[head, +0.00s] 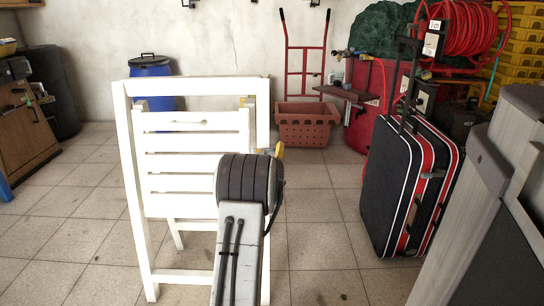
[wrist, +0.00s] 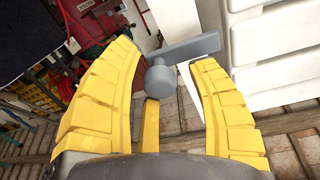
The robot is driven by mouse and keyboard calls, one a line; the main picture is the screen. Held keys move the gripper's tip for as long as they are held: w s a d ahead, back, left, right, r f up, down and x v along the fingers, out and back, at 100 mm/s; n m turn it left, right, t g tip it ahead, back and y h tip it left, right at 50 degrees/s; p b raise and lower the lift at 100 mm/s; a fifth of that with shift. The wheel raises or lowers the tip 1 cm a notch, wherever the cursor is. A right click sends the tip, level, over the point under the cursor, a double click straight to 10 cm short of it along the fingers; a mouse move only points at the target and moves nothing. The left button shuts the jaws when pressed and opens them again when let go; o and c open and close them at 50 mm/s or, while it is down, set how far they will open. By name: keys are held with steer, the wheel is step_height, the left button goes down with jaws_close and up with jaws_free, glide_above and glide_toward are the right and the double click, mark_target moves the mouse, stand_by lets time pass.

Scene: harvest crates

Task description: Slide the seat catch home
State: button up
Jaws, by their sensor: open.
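A white folding chair (head: 125,180) stands upright in the head view, its slatted seat (head: 185,143) folded up nearly flat inside the frame. In the wrist view a grey catch with a flat bar (wrist: 192,50) and a round knob (wrist: 160,80) sits beside the white chair slats (wrist: 275,40). My gripper (wrist: 163,57) is open, with its yellow fingers on either side of the knob and small gaps showing. In the head view my arm hides the catch and most of my gripper; only a yellow finger (head: 280,151) shows.
A black suitcase (head: 410,190) with red trim stands to the right. A red-brown crate (head: 305,124) on a red hand truck, a blue barrel (head: 150,68) and a red hose reel (head: 468,30) are at the back. The tiled floor around the chair is clear.

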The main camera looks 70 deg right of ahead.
steer(key=shift+d, duration=0.2)
steer(key=shift+c, duration=0.2)
jaws_close()
stand_by(0.4)
